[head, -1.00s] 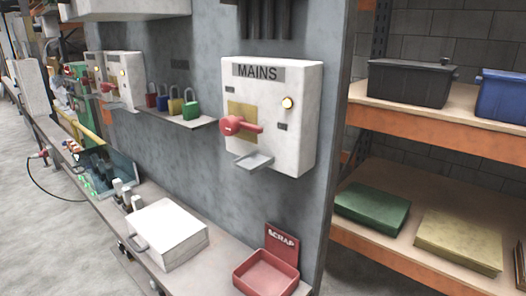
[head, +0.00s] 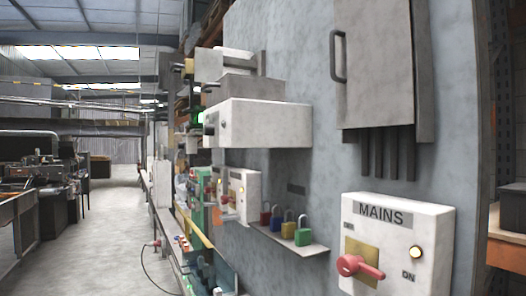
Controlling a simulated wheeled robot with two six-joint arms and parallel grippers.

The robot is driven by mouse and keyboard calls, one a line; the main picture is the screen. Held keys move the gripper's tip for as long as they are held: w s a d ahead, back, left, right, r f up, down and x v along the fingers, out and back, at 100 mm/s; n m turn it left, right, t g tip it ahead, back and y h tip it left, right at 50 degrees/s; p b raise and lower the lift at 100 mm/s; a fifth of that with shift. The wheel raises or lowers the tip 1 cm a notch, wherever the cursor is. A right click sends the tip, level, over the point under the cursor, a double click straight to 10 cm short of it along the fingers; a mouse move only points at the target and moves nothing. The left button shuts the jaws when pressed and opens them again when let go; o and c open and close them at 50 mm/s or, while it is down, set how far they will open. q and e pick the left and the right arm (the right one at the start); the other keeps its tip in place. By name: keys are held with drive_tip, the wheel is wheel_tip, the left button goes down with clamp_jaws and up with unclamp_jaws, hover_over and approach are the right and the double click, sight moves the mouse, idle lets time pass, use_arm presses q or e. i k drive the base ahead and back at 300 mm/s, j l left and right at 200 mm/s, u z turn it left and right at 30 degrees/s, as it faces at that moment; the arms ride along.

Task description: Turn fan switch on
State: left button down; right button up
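No switch with a readable fan label shows. A white box marked MAINS (head: 432,232) is on the grey wall panel at the lower right. Its red handle (head: 360,266) lies across a yellow plate, and a yellow lamp is lit beside it. Smaller pale switch boxes (head: 250,193) with lit yellow lamps and a red handle are farther along the panel; their labels are too small to read. A white box (head: 270,122) with small dark controls on its end juts out above them. Neither of my grippers is in view.
Several coloured padlocks (head: 303,231) stand on a small shelf (head: 290,246) left of the MAINS box. A grey cabinet (head: 378,65) hangs above it. Open concrete floor (head: 105,240) runs along the left. Shelving stands at the right edge.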

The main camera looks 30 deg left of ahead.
sight(209, 129)
drive_tip(key=u, duration=1.1)
